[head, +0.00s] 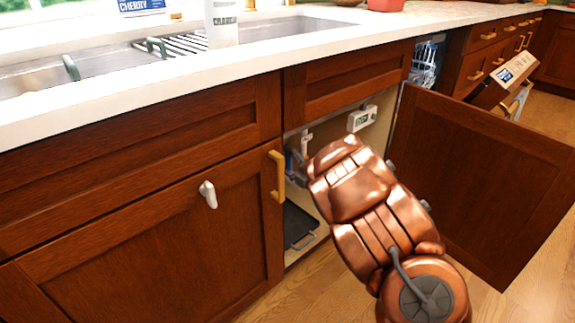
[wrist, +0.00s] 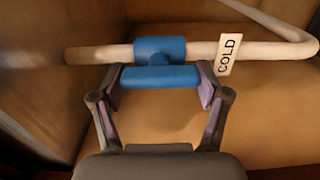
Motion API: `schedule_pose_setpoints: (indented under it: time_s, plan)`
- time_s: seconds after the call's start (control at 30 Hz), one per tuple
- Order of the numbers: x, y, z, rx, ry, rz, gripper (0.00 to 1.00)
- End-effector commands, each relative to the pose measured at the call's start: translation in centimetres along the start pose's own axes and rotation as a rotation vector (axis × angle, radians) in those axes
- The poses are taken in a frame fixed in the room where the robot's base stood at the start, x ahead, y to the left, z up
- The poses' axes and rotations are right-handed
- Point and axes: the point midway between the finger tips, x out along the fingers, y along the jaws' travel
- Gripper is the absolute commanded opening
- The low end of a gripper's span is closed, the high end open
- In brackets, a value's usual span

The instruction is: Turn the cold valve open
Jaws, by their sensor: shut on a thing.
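The cold valve (wrist: 158,50) has a blue body around a pale horizontal pipe (wrist: 100,55). A white tag reading COLD (wrist: 229,54) hangs on the pipe to its right. The valve's blue bar handle (wrist: 160,77) lies roughly parallel to the pipe. My gripper (wrist: 161,84) is shut on the handle, with one finger at each end of the bar. In the head view my copper arm reaches into the open sink cabinet and hides the gripper and most of the pipework.
The open cabinet door (head: 480,180) stands right of my arm. A closed door (head: 150,245) with a yellow handle (head: 277,176) is at left. A white display box (head: 362,118) hangs inside; a dark tray (head: 298,224) lies on the cabinet floor. The counter edge (head: 130,92) runs above.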

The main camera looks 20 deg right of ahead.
Motion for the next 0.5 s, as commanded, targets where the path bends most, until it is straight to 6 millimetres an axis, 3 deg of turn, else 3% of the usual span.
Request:
schedule_pose_setpoints:
  time_s: [0.47, 0.5]
  plan:
    - [0.05, -0.06, -0.15, -0.012, 0.004, -0.001, 0.40]
    - [0.05, -0.06, -0.14, -0.012, 0.004, -0.001, 0.79]
